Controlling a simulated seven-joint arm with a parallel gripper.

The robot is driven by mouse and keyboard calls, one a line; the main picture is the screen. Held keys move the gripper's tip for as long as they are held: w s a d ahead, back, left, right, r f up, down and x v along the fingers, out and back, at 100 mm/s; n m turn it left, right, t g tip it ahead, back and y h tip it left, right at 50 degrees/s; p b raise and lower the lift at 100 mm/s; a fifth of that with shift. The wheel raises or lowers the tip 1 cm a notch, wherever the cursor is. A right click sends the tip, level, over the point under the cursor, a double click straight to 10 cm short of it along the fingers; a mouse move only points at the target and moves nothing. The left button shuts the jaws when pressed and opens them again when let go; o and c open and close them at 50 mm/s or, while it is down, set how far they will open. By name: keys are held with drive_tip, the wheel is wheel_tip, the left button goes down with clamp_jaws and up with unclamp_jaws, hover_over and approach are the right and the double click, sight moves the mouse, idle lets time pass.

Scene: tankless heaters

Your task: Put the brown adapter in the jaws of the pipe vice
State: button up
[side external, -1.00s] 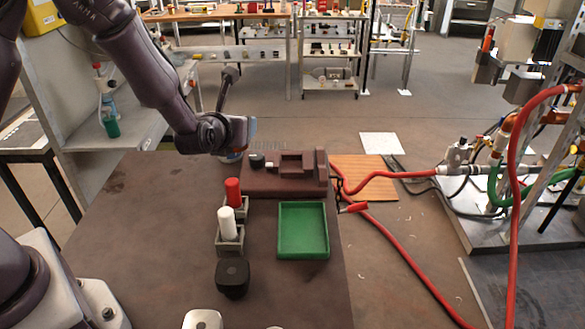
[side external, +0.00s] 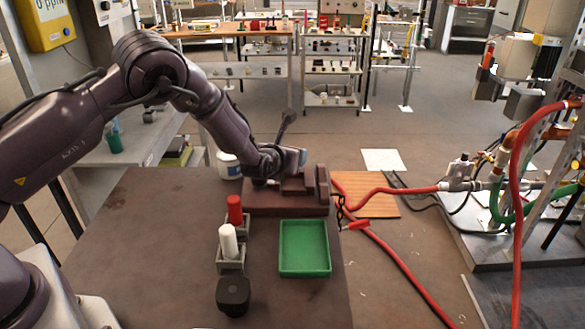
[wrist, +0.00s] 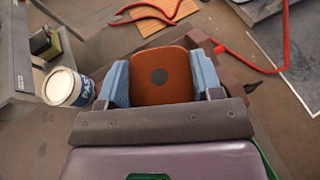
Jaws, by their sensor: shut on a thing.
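The brown adapter (wrist: 163,82), an orange-brown block with rounded corners and a dark round spot, is between the blue fingertips of my gripper (wrist: 162,84) in the wrist view. The fingers are shut on its left and right sides. In the side view my gripper (side external: 294,158) is low over the dark red-brown pipe vice (side external: 284,209) at the table's back edge. The arm and gripper hide part of the vice and the adapter there. I cannot tell whether the adapter is touching the jaws. In the wrist view part of the vice (wrist: 232,72) shows beside the right finger.
A green tray (side external: 303,268) lies in front of the vice. Grey holders with a red cylinder (side external: 235,209) and a white cylinder (side external: 228,240), and a black block (side external: 233,294), stand left of it. A white can (side external: 228,164) stands behind the vice's left. Red hoses (side external: 395,190) run at the right.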

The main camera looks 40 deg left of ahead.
drive_tip(key=shift+w+a+f, duration=0.1)
drive_tip(key=shift+w+f, duration=0.35)
drive_tip(key=shift+w, duration=0.1)
drive_tip(key=shift+w+f, duration=0.2)
drive_tip(key=shift+f, duration=1.6)
drive_tip(key=shift+f, duration=0.1)
drive_tip(key=o, duration=1.3)
drive_tip(key=shift+f, duration=0.15)
drive_tip(key=shift+o, duration=0.2)
